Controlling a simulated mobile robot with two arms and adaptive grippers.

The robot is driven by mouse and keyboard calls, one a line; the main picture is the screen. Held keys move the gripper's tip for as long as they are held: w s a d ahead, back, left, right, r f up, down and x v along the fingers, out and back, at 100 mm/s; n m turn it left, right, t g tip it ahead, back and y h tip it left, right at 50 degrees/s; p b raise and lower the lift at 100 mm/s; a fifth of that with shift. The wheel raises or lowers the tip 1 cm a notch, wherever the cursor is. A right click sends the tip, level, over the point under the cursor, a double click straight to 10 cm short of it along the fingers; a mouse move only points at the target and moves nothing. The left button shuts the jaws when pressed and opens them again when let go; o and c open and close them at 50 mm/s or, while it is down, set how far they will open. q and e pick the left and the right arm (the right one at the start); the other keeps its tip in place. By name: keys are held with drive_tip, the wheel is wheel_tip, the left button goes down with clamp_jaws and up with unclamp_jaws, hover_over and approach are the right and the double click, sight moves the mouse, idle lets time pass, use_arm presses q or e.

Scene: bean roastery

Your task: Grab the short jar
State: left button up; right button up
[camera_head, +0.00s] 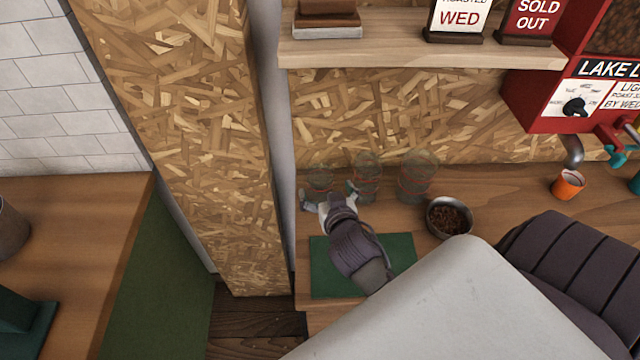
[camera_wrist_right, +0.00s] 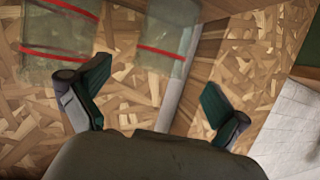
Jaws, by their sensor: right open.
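The short jar (camera_head: 320,181) is clear glass with a red band and stands leftmost of three jars on the wooden counter. My right gripper (camera_head: 328,193) is open, with its fingertips spread to either side of the jar's lower part in the head view. In the right wrist view, the short jar (camera_wrist_right: 165,38) lies ahead of the gap between the open fingers of my right gripper (camera_wrist_right: 156,76). I cannot tell whether the fingertips reach around it or touch it. My left gripper is not in view.
A middle jar (camera_head: 368,172) stands close to the right, then a taller jar (camera_head: 417,174). A metal bowl of beans (camera_head: 449,217) and an orange cup (camera_head: 568,184) are further right. A green mat (camera_head: 323,272) lies under my wrist. A shelf (camera_head: 425,52) overhangs behind.

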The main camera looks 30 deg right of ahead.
sight(317, 170)
drive_tip(key=shift+w+d+f, duration=0.15)
drive_tip(key=shift+w, duration=0.25)
drive_tip(key=shift+w+d, duration=0.1)
drive_tip(key=shift+w, duration=0.15)
drive_tip(key=shift+w+d+p, duration=0.2)
drive_tip(key=shift+w+p, duration=0.25)
drive_tip(key=shift+w, duration=0.05)
drive_tip(key=shift+w+d+p, duration=0.15)
drive_tip(key=shift+w+p, duration=0.3)
drive_tip(key=shift+f+x, duration=0.2)
drive_tip(key=shift+x, duration=0.95)
drive_tip(key=shift+w+f, duration=0.1)
drive_tip(key=shift+w, duration=0.05)
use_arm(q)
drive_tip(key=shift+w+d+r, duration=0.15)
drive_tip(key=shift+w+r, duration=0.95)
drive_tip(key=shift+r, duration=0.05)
use_arm(e)
drive_tip(key=c, duration=0.4)
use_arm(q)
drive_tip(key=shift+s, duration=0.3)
use_arm(e)
drive_tip(key=c, duration=0.9)
